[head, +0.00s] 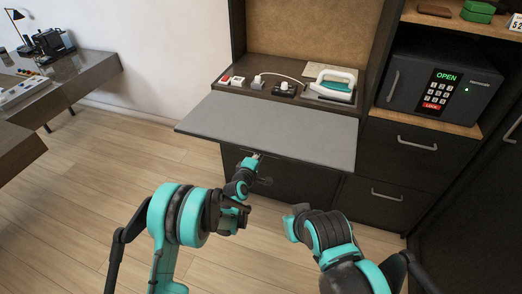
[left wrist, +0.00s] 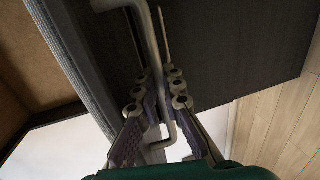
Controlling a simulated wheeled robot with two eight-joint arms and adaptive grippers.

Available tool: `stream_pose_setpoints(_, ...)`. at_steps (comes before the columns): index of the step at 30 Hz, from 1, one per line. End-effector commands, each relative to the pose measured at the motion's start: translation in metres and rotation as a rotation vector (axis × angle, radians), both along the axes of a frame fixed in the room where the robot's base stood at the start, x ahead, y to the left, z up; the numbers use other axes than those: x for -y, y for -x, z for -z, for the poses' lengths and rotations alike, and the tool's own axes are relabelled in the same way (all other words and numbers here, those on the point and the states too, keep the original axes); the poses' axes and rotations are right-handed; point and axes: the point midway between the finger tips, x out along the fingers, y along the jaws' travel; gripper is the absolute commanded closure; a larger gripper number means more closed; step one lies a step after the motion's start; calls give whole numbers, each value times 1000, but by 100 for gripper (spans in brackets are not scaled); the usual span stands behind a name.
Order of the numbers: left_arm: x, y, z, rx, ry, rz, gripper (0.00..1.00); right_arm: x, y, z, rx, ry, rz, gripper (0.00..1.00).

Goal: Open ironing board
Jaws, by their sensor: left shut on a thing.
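The ironing board (head: 275,128) is a flat grey panel reaching out from the dark cabinet, roughly level. My left gripper (head: 252,160) is at its front edge, near the middle. In the left wrist view my left gripper (left wrist: 161,85) is shut on a bent metal handle (left wrist: 156,35), with a finger on each side of the bar. The handle lies against a dark panel (left wrist: 225,50). A grey edge (left wrist: 72,65) runs along the left of that view. My right arm ends low in front of the cabinet, apart from the board; its fingers cannot be made out.
An iron (head: 335,85) stands on the shelf behind the board, beside small red and black items (head: 232,81). A safe (head: 437,88) is at the right above drawers (head: 400,145). A desk (head: 65,85) is at the far left. Wooden floor (head: 95,190) is clear at the left.

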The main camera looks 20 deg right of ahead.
Motion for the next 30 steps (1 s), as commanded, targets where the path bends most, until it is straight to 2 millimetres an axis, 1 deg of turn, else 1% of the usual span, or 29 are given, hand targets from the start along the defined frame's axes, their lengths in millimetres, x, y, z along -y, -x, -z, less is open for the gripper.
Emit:
stream_pose_setpoints(11,0,-2,0,4,2,-2,100,0,0,0,0,0,0,100)
stream_pose_setpoints(12,0,-2,0,4,2,-2,90,0,0,0,0,0,0,100)
stream_pose_setpoints(13,0,-2,0,4,2,-2,82,0,0,0,0,0,0,100)
stream_pose_setpoints(20,0,-1,-1,3,1,-2,82,0,0,0,0,0,0,100)
stream_pose_setpoints(23,-5,5,-2,3,1,-2,82,0,0,0,0,0,0,100)
stream_pose_setpoints(26,-14,19,-5,3,1,-3,82,0,0,0,0,0,0,100)
stream_pose_setpoints(30,-32,44,-12,3,1,-4,82,0,0,0,0,0,0,100)
